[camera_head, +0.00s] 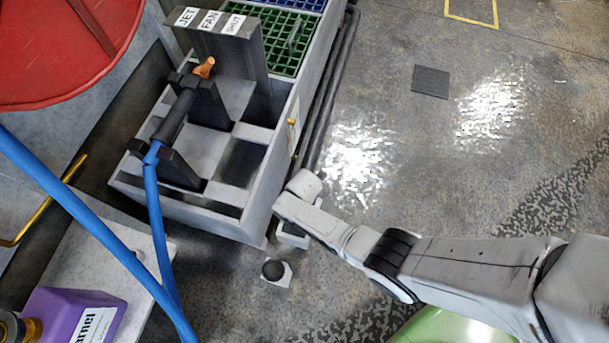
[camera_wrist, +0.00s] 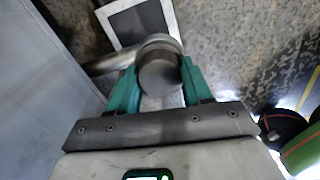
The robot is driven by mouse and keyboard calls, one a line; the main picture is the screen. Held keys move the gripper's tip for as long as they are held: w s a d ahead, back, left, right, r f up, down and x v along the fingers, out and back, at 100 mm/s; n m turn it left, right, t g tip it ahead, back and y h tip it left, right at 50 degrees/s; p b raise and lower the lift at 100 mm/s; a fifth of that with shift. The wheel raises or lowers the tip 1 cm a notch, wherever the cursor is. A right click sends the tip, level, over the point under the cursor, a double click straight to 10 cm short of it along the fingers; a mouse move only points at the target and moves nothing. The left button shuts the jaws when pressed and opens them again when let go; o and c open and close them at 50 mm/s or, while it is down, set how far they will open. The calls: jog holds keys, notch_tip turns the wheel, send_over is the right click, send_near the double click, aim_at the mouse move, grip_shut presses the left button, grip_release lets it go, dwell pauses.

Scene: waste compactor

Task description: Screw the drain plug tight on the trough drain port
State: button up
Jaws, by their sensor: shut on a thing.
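In the wrist view, my gripper (camera_wrist: 160,82) has its two green fingers shut on a round, dark grey drain plug (camera_wrist: 158,72). A short metal pipe (camera_wrist: 108,62) runs in from the left to behind the plug and looks like the trough drain port. Whether plug and port touch or are threaded together I cannot tell. In the head view, the grey trough (camera_head: 225,222) stands left of centre, and my wrist is beside its lower right corner. There the fingers, plug and port are hidden by my arm and the trough.
A floor drain with a pale square frame (camera_head: 276,272) lies just below the trough's corner. A spray lance with a blue hose (camera_head: 152,200) rests in the trough's rack. A purple container (camera_head: 70,315) stands at lower left. The floor to the right is mostly open.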

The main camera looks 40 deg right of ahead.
jog(key=m, duration=0.4)
jog(key=shift+m, duration=0.4)
jog(key=m, duration=0.4)
jog(key=shift+s+m, duration=0.1)
jog(key=shift+m, duration=0.3)
jog(key=o, duration=1.2)
jog(key=shift+o, duration=0.2)
jog(key=shift+c, duration=0.4)
